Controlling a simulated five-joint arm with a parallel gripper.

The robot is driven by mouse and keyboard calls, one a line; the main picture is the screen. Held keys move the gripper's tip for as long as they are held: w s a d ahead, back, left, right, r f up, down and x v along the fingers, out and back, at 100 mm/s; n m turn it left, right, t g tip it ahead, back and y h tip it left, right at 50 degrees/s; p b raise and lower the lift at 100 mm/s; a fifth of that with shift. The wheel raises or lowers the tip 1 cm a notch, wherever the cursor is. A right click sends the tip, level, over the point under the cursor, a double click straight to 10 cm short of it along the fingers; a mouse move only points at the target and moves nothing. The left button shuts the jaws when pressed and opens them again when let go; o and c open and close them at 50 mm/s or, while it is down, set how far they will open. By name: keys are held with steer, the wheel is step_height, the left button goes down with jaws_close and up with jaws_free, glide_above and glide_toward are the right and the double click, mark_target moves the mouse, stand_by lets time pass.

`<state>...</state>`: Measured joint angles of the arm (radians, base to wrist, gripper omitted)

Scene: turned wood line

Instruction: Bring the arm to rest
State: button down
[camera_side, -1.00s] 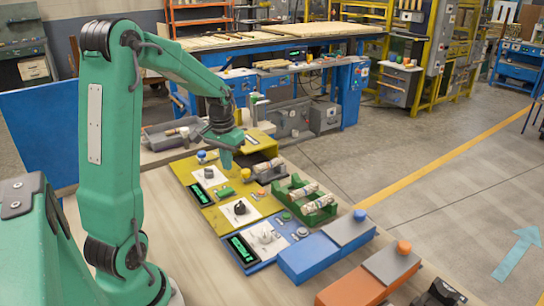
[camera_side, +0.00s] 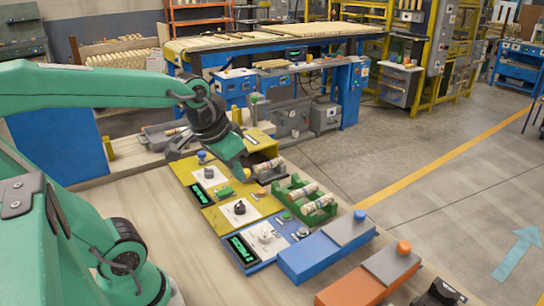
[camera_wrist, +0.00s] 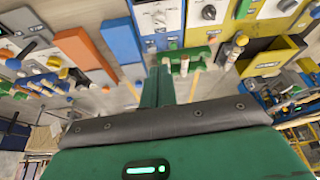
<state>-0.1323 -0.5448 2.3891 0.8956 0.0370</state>
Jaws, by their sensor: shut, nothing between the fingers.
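My gripper (camera_side: 242,171) hangs over the far end of the yellow control panel (camera_side: 222,213), in front of the yellow bin (camera_side: 262,141), tilted with its tip toward the lower right. Its green fingers also show in the wrist view (camera_wrist: 158,75), pressed together with nothing between them. Whether the tip touches anything beneath it cannot be told from the side view. My forearm runs nearly level in from the left edge.
A green rack (camera_side: 318,208) holds turned wood pieces right of the panels. A blue panel (camera_side: 250,262), a blue box (camera_side: 305,262) and an orange box (camera_side: 355,292) stand nearer. A dark cradle (camera_side: 272,175) holds another piece. Bare bench (camera_side: 165,225) lies left of the panels.

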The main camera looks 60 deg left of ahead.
steer(key=shift+m+t+h, duration=0.3)
steer(key=shift+m+t, duration=0.2)
steer(key=s+d, duration=0.3)
steer(key=shift+s+d+r, duration=0.1)
steer(key=shift+s+d, duration=0.15)
steer(key=shift+s, duration=0.05)
steer(key=shift+w+a, duration=0.1)
steer(key=n+g, duration=0.5)
steer(key=n, duration=1.3)
glide_above(231, 187)
step_height(231, 187, down, 8)
steer(key=shift+s+r, duration=0.25)
steer(key=shift+s, duration=0.1)
steer(key=shift+f, duration=0.1)
steer(key=f, duration=1.3)
steer(key=shift+w+f, duration=0.35)
steer(key=shift+f, duration=0.05)
